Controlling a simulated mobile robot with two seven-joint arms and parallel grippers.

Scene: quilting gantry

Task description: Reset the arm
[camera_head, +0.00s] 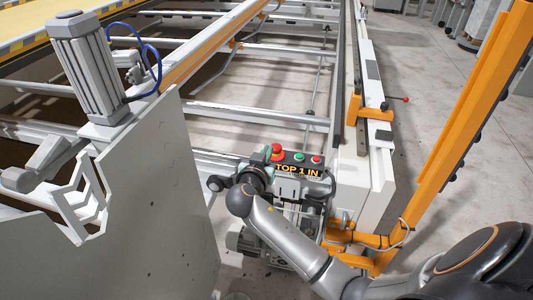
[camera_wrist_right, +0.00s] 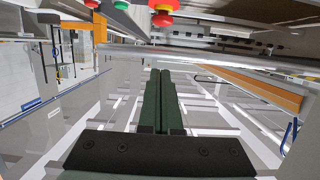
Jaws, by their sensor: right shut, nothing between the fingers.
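My right arm comes in from the lower right in the head view, and its gripper (camera_head: 249,163) is at the control box, partly hidden by my own wrist. In the right wrist view the two dark green fingers (camera_wrist_right: 160,75) are pressed together with nothing between them. The control box (camera_head: 297,169) carries the lettering "TOP 1 IN", a large red button (camera_head: 277,150), a green button (camera_head: 299,156) and a smaller red button (camera_head: 316,159). In the right wrist view the large red button (camera_wrist_right: 162,12) is above the fingertips, apart from them. My left gripper is not seen.
A grey metal plate (camera_head: 150,220) stands close on the left, with a motor cylinder (camera_head: 88,62) behind it. An orange post (camera_head: 455,130) rises on the right. White frame rails (camera_head: 275,115) run behind the box. Concrete floor (camera_head: 415,75) is open at the upper right.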

